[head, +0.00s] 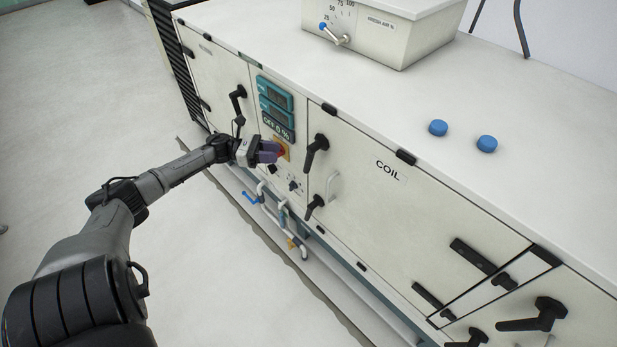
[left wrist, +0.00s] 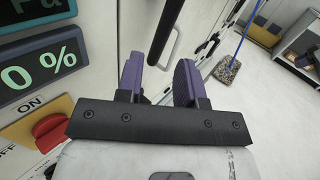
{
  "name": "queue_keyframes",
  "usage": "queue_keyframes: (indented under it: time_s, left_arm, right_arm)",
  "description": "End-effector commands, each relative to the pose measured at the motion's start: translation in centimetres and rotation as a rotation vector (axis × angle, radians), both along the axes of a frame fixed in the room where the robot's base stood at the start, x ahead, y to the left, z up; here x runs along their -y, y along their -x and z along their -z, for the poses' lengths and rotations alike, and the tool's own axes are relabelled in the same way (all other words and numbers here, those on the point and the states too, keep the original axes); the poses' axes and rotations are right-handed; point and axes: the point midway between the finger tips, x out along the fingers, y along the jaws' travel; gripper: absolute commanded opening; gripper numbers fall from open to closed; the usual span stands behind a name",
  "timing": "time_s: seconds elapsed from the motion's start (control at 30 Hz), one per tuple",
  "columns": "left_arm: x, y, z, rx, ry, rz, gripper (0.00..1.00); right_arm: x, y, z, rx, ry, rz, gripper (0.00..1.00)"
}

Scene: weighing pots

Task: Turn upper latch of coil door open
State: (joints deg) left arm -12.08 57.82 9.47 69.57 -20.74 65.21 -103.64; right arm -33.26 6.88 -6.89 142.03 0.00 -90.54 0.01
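The coil door (head: 400,215) is a cream panel lettered COIL, standing shut. Its black upper latch (head: 316,150) sits at the door's upper left edge, its lever slanting down to the left. A similar lower latch (head: 313,206) is below it. My left gripper (head: 268,151) has purple fingers and is in front of the control panel, left of the upper latch and apart from it. In the left wrist view the fingers (left wrist: 160,82) are spread with nothing held. A black lever (left wrist: 166,30), apparently the upper latch, shows beyond the gap between them. My right gripper is out of view.
A red rotary switch on a yellow plate (left wrist: 38,125) is close beside my left gripper, under the teal displays (head: 275,105). A pale door handle (head: 331,185) stands between the latches. Pipes (head: 283,220) run below. The floor at left is clear.

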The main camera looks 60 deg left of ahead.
Motion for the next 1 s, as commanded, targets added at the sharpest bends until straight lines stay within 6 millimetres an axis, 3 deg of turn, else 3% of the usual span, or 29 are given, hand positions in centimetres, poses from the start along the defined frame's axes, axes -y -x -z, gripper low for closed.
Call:
queue_keyframes:
  time_s: [0.03, 0.1, 0.37, 1.0]
  left_arm:
    - [-0.7, 0.3, 1.1, 0.024, -0.034, 0.023, 0.34]
    - [-1.2, 0.7, 1.2, 0.053, -0.072, 0.054, 0.34]
    - [-1.5, 0.9, 1.1, 0.103, -0.129, 0.107, 0.34]
    - [6.3, -6.2, 1.1, 0.105, -0.127, 0.108, 0.34]
  right_arm:
    - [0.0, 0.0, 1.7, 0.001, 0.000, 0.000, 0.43]
    - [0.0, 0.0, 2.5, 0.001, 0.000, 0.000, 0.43]
    - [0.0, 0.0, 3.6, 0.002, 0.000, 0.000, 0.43]
    - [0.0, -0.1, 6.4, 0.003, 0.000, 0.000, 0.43]
